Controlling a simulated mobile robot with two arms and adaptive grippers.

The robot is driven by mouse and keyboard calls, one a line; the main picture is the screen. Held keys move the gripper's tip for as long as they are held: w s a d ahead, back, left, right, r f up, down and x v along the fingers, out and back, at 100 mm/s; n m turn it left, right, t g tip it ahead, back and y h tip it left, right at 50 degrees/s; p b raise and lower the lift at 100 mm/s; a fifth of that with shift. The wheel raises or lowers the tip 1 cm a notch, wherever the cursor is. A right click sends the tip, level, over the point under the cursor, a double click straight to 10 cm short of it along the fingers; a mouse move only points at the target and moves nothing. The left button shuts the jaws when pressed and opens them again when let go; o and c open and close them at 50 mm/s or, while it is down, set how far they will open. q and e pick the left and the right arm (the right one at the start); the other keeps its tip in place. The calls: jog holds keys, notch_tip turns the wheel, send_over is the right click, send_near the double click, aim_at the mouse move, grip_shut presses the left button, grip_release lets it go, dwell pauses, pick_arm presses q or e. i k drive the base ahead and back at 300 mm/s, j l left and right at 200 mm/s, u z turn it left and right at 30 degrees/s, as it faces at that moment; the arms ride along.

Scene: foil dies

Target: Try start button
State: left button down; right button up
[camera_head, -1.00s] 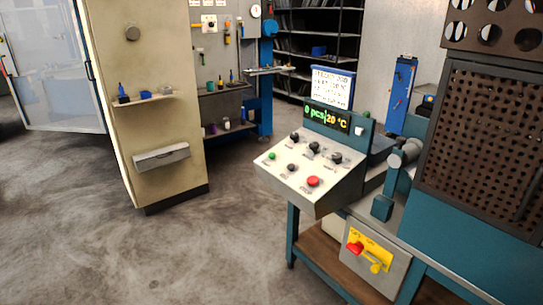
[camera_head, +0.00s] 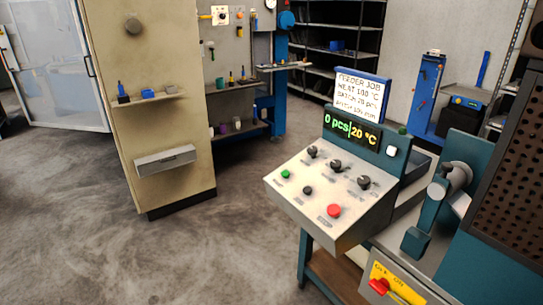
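A sloped light-grey control panel (camera_head: 290,207) stands on a teal-legged machine at the centre right. It carries a green button (camera_head: 286,174) at the left, a black button (camera_head: 307,190) in the middle and a red button (camera_head: 333,210) at the right. Several black knobs (camera_head: 336,165) sit in a row above them. The small labels are too blurred to read. A display (camera_head: 352,131) behind the panel reads "0 pcs|20 °C". A white job sign (camera_head: 359,93) in a blue frame stands above it. Neither of my grippers is in view.
A red switch handle (camera_head: 378,286) on a yellow plate shows at the bottom right, partly cut off. A teal machine with a perforated guard (camera_head: 513,206) fills the right. A beige cabinet (camera_head: 165,105) stands left. The grey floor (camera_head: 90,230) between is open.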

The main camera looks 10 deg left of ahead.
aim_at(285, 174)
jog(key=i+u, duration=0.25)
jog(key=i, duration=0.75)
